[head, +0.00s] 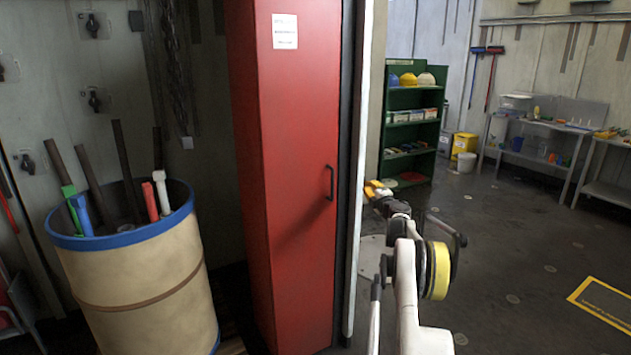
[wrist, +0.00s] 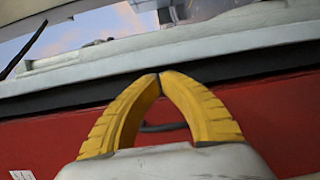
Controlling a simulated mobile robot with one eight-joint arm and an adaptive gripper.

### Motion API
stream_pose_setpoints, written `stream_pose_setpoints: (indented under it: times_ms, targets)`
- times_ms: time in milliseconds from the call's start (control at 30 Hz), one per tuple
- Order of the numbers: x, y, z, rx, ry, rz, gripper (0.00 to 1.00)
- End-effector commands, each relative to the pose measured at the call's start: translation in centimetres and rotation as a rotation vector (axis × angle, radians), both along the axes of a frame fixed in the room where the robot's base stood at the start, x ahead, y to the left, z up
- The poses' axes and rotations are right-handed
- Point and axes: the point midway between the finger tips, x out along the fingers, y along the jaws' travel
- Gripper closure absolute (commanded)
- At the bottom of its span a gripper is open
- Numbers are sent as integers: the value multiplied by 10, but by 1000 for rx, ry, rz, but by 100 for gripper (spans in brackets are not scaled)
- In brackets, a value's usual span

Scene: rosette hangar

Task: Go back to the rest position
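My gripper (wrist: 160,76) has two yellow ridged fingers whose tips meet in the wrist view, with nothing between them. In the head view my gripper (head: 374,189) shows small and partly hidden by the wrist, at the end of my white arm, right of the red cabinet. The tall red cabinet (head: 290,170) is closed and has a dark handle (head: 329,183) on its right side. In the wrist view the red cabinet (wrist: 275,115) lies behind the fingers, and a dark bar, seemingly its handle (wrist: 163,127), shows between them.
A beige drum (head: 140,275) with a blue rim holds several bars and tools at left. A pale wall edge (head: 362,140) stands beside the cabinet. Green shelves (head: 413,115) and a grey workbench (head: 540,140) stand at the back right. The floor at right is largely clear, with a yellow marking (head: 603,301).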

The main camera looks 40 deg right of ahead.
Motion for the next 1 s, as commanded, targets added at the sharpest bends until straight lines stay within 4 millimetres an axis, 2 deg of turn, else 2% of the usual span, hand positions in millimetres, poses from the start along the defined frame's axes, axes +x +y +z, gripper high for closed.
stream_pose_setpoints:
  times_ms: [267, 367, 467, 600, 700, 833, 1000]
  targets:
    - [2, 2, 5, 4, -5, -1, 100]
    - [11, 15, 26, 26, -31, -9, 100]
    - [26, 40, 65, 73, -80, -28, 100]
    - [41, 90, 129, 176, -159, -68, 100]
    - [44, 130, 166, 261, -204, -99, 100]
    - [40, 186, 203, 380, -247, -135, 100]
    - [17, 263, 232, 550, -270, -184, 100]
